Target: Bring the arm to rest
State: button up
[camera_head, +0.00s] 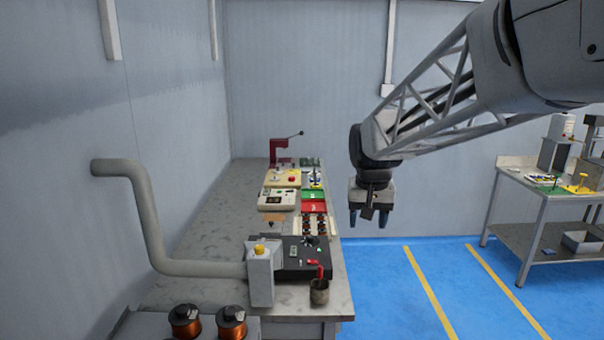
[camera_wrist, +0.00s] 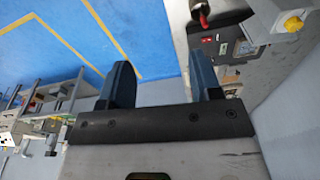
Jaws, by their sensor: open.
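My gripper (camera_head: 371,218) hangs at the end of my arm, pointing down, in the head view. It is to the right of the workbench (camera_head: 210,215), over the blue floor. Its two dark fingers are apart with nothing between them. In the wrist view my gripper (camera_wrist: 165,85) also shows two spread blue-grey fingers and an empty gap. The arm reaches in from the upper right, clear of the bench and the walls.
The workbench holds a black machine (camera_head: 303,258), a cup with a red-handled item (camera_head: 319,291), several boxes and a red press (camera_head: 282,153). Copper coils (camera_head: 186,321) stand at the front. A second table (camera_head: 530,178) is at the right. Blue floor (camera_head: 400,290) between is free.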

jog(key=s+d+f, duration=0.1)
jog(key=s+f, duration=0.2)
jog(key=s, duration=1.2)
jog(key=s+d+f+t, duration=0.1)
jog(key=s+d+f, duration=0.1)
jog(key=s, duration=1.4)
jog(key=shift+d+f+n, duration=0.3)
jog(key=shift+f+n, duration=0.1)
jog(key=shift+f, duration=0.05)
